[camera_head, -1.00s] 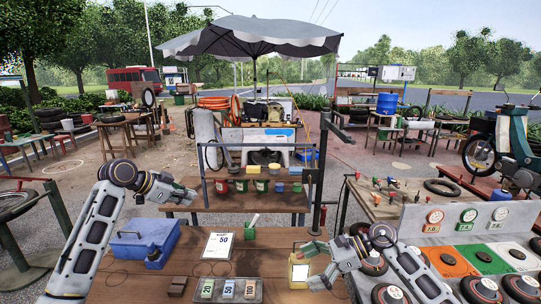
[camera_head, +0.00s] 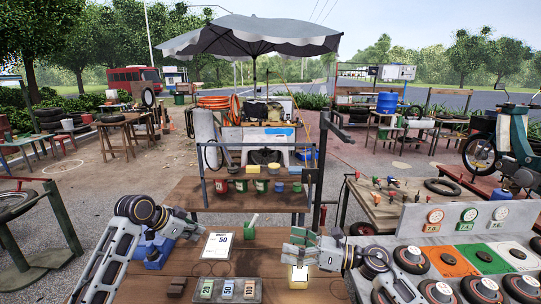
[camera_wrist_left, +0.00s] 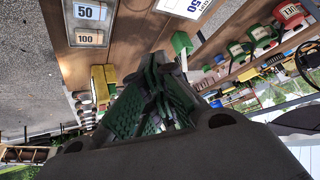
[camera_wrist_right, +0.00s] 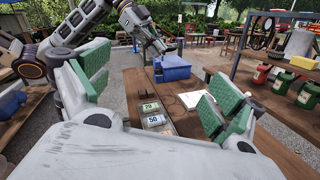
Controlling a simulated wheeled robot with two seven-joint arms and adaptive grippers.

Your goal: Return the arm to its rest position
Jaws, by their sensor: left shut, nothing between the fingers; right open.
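My left gripper (camera_head: 192,224) is shut and empty. My right gripper (camera_head: 300,242) is open and empty, above the right part of the brown table (camera_head: 200,265). Its two green-padded fingers stand wide apart in the right wrist view (camera_wrist_right: 155,95). In the head view it overlaps the top of the yellow canister (camera_head: 299,274); I cannot tell whether they touch.
A grey tray with number cards (camera_head: 228,290) lies at the table's front. A shelf with cans (camera_head: 240,190) stands beyond. A board with gauges (camera_head: 470,217) is at right.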

